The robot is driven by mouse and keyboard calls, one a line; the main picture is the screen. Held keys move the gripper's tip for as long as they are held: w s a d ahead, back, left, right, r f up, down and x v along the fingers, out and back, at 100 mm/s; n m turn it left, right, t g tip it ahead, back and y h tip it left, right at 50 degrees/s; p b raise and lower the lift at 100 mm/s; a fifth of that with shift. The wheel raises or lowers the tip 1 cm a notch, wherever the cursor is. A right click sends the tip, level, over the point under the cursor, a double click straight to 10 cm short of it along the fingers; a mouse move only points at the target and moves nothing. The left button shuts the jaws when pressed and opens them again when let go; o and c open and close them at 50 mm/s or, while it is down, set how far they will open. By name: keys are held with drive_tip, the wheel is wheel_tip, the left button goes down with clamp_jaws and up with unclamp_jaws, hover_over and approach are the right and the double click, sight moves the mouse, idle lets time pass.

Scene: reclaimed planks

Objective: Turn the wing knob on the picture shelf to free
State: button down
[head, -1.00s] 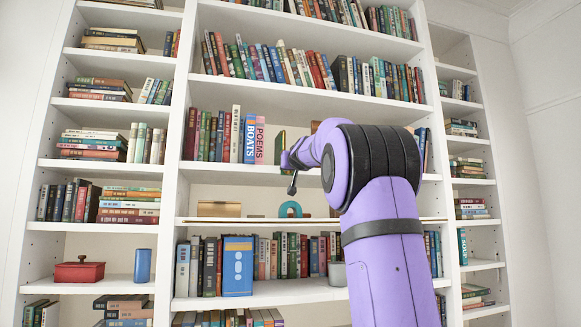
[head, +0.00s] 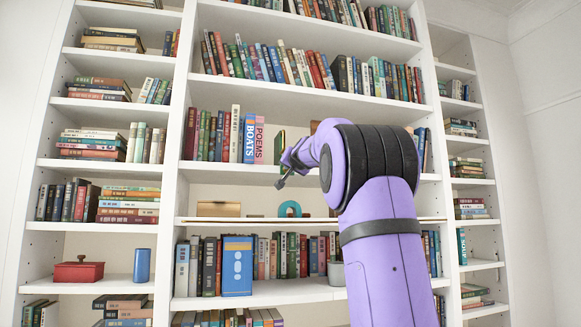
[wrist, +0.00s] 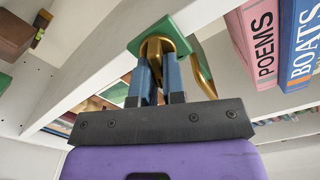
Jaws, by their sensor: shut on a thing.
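The wing knob (wrist: 157,46) shows in the wrist view as a brass-coloured piece against a green plate (wrist: 181,24) on a white shelf's edge. My gripper (wrist: 157,66) is shut on the knob, its two blue fingers on either side of it. The fingers cover part of the knob, so its exact angle and any markings cannot be read. In the head view my wrist is in front of the shelf with the POEMS book (head: 259,140), and the knob is hidden there.
The BOATS book (head: 249,138) stands beside POEMS, left of my wrist. A green upright thing (head: 280,146) stands just behind my wrist. A teal arch (head: 289,208) and a brass-coloured block (head: 218,209) sit on the shelf below. Open room lies in front of the shelves.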

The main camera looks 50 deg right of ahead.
drive_tip(key=m, duration=0.6)
drive_tip(key=shift+s+d+f, duration=0.1)
drive_tip(key=shift+d+f, duration=0.1)
drive_tip(key=m, duration=0.6)
drive_tip(key=shift+f+m, duration=0.3)
drive_tip(key=c, duration=1.2)
unclamp_jaws()
drive_tip(key=shift+s, duration=0.1)
drive_tip(key=v, duration=1)
drive_tip(key=shift+s+a, duration=0.25)
